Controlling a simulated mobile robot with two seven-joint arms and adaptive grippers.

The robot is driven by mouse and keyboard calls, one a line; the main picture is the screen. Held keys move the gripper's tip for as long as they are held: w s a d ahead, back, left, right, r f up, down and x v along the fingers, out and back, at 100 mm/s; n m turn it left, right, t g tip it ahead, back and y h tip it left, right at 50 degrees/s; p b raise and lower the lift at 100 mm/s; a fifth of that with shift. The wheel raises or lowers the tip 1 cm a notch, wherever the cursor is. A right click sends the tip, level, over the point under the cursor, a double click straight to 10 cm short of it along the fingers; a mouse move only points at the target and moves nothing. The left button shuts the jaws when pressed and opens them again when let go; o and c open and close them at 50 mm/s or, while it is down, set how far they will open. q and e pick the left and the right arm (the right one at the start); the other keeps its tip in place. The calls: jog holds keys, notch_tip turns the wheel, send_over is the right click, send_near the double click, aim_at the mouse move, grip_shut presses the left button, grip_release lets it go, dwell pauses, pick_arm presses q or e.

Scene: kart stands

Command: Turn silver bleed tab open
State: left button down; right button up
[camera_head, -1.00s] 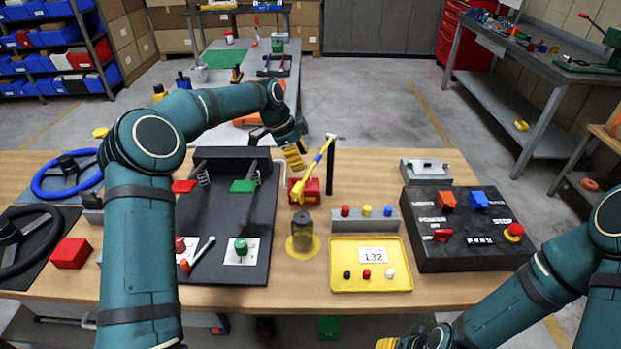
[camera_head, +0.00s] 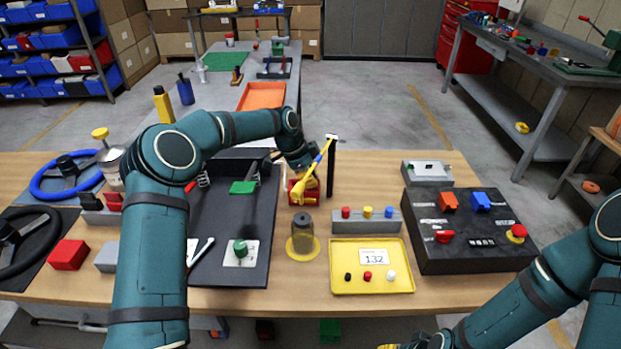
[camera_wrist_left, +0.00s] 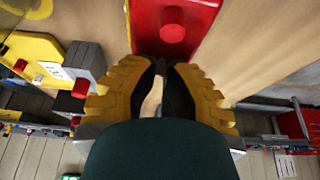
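A small red block (camera_head: 297,198) stands on the wooden table behind the dark jar. In the left wrist view the red block (camera_wrist_left: 205,15) lies just beyond my fingertips, with a round red knob on it. My left gripper (camera_head: 310,183) is low at the block, partly hidden by its wrist and a yellow-handled hammer. In the left wrist view its yellow fingers (camera_wrist_left: 162,70) converge, their dark tips nearly meeting at the block's near edge. I cannot make out a silver tab; the fingertips may cover it. My right gripper (camera_head: 400,346) barely shows at the bottom edge.
A yellow-handled hammer (camera_head: 318,168) leans beside a black post (camera_head: 331,165), close to my left gripper. The dark jar (camera_head: 302,238), a grey button block (camera_head: 357,220), a yellow tray (camera_head: 345,284) and a black control box (camera_head: 465,252) stand nearby.

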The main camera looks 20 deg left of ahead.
pick_arm(q)
jog(key=shift+n, duration=0.4)
jog(key=shift+s+n+t+b, duration=0.1)
jog(key=shift+n+t+b, duration=0.45)
jog(key=shift+n, duration=0.45)
jog(key=n+t+y+b, duration=0.1)
jog(key=n, duration=0.2)
jog(key=shift+d+n, duration=0.15)
jog(key=shift+n, duration=0.15)
jog(key=n+y, duration=0.1)
jog(key=n, duration=0.2)
jog(key=n+t+y+b, duration=0.1)
jog(key=n, duration=0.1)
jog(key=shift+s+n, duration=0.1)
jog(key=shift+n, duration=0.3)
jog(key=c, duration=0.9)
grip_release()
jog(key=shift+c, duration=0.2)
